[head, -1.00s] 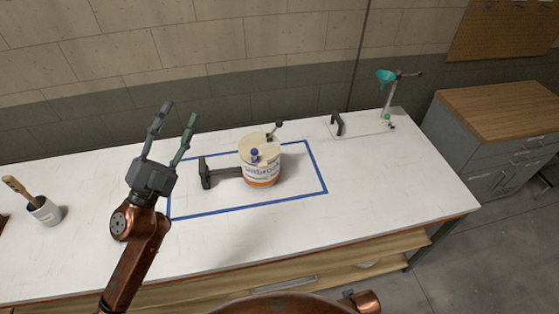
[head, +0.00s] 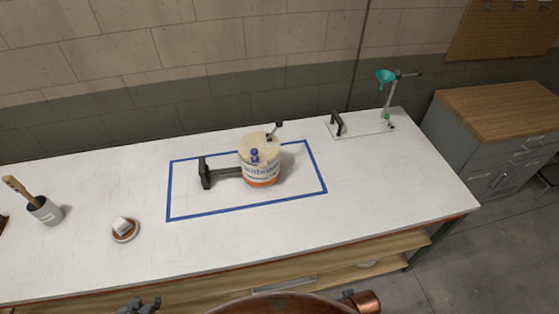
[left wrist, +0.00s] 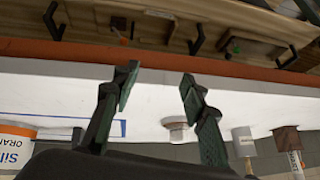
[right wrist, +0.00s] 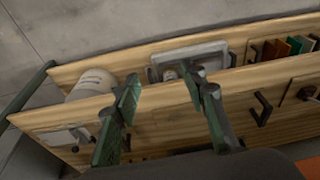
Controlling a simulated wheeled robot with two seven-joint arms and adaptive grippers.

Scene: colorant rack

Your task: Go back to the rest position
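My left gripper (head: 141,304) shows only at the bottom edge of the head view, below the table's front edge. In the left wrist view its two fingers (left wrist: 158,90) are spread apart with nothing between them.
A brown dish with a white block (head: 124,229) and a grey cup with a brush (head: 46,212) stand on the left. A stand with a teal funnel (head: 386,78) is at the back right. A wooden-topped cabinet (head: 500,110) stands right.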

